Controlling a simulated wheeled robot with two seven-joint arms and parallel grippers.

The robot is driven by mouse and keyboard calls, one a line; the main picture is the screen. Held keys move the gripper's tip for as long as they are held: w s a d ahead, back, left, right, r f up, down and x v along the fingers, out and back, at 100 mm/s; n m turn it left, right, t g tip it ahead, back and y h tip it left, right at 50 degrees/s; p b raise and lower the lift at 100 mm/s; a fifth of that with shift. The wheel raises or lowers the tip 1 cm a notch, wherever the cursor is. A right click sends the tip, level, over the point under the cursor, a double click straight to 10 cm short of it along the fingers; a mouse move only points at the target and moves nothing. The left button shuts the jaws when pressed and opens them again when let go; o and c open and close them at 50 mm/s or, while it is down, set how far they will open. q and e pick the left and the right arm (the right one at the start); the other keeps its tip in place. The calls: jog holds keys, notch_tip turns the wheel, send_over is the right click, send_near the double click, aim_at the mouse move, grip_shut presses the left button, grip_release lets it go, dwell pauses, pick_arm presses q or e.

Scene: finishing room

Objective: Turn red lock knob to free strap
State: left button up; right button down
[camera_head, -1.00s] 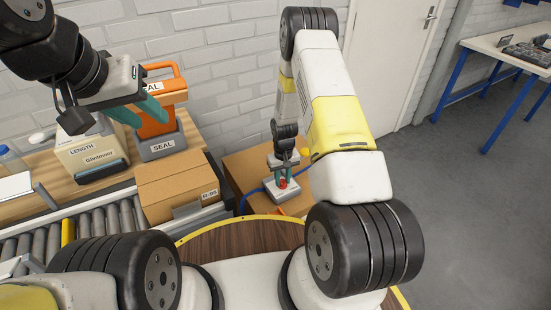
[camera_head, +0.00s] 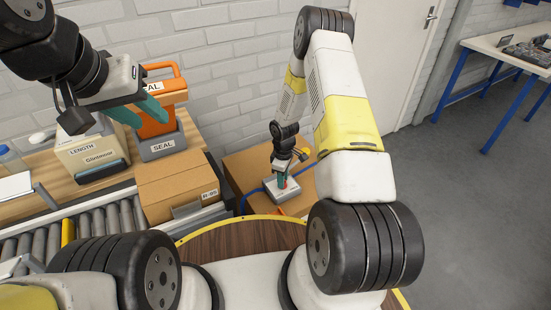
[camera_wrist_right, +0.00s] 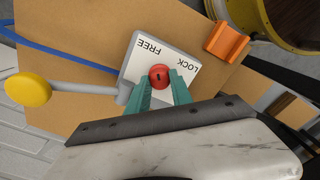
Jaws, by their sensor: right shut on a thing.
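The red lock knob (camera_wrist_right: 159,77) sits on a white and grey lock block (camera_wrist_right: 137,68) marked FREE and LOCK. My right gripper (camera_wrist_right: 161,85) has its teal fingers closed around the knob. In the head view this gripper (camera_head: 283,180) stands over the lock block (camera_head: 287,192), and its fingers mostly hide the knob. The blue strap (camera_wrist_right: 65,57) runs to the block from the left in the wrist view; its end there is not clear. My left gripper (camera_head: 138,112) is open and empty, in front of the orange SEAL tool.
A lever with a yellow ball (camera_wrist_right: 28,89) sticks out beside the block, and an orange bracket (camera_wrist_right: 227,42) sits on the brown box (camera_wrist_right: 100,30). A closed carton (camera_head: 175,185), a LENGTH box (camera_head: 90,155) and the orange SEAL tool (camera_head: 160,125) stand left.

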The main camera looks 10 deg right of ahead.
jog(key=shift+n, duration=0.6)
jog(key=c, duration=1.1)
grip_release()
jog(key=shift+c, duration=0.2)
notch_tip(320, 180, up, 8)
jog(key=shift+f, duration=0.1)
